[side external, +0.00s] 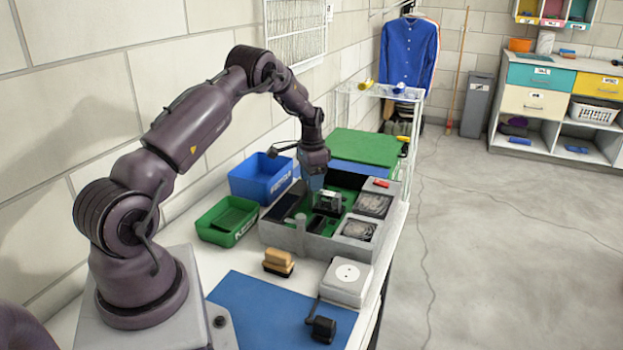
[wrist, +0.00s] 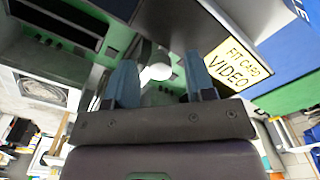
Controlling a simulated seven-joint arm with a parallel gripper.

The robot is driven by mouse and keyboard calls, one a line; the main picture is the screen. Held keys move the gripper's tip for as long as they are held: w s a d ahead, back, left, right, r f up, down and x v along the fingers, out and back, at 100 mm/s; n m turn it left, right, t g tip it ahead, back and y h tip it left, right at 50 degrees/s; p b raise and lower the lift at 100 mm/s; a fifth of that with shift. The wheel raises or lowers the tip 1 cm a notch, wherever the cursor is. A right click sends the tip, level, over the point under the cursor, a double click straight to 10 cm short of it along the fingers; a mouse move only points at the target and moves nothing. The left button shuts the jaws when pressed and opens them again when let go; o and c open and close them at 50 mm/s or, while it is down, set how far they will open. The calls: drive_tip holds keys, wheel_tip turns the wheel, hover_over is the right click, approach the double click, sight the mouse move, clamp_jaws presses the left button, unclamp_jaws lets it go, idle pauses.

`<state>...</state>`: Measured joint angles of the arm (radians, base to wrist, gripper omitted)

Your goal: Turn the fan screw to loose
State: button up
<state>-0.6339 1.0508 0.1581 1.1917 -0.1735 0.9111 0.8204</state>
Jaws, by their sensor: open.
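A grey case (side external: 285,238) with a green board inside stands on the white bench. Two square fans with round grilles, the rear fan (side external: 372,205) and the front fan (side external: 358,230), sit along its right side. One fan (wrist: 42,87) also shows at the left in the wrist view. My gripper (side external: 316,188) points down into the case, above a dark block (side external: 328,202). In the wrist view my gripper (wrist: 160,80) has its two blue fingers apart, with a pale round piece (wrist: 156,68) seen between them. I cannot tell whether that piece is the fan screw, or whether the fingers touch it.
A yellow label reading "FIT CARD VIDEO" (wrist: 237,63) is right of the fingers. A blue bin (side external: 262,180) and a green bin (side external: 228,220) stand left of the case. A white box (side external: 346,281), a tan-and-black block (side external: 278,262) and a blue mat (side external: 270,315) lie in front.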

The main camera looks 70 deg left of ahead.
clamp_jaws()
drive_tip(key=shift+n, duration=0.3)
drive_tip(key=n, duration=1.2)
drive_tip(key=shift+n, duration=2.5)
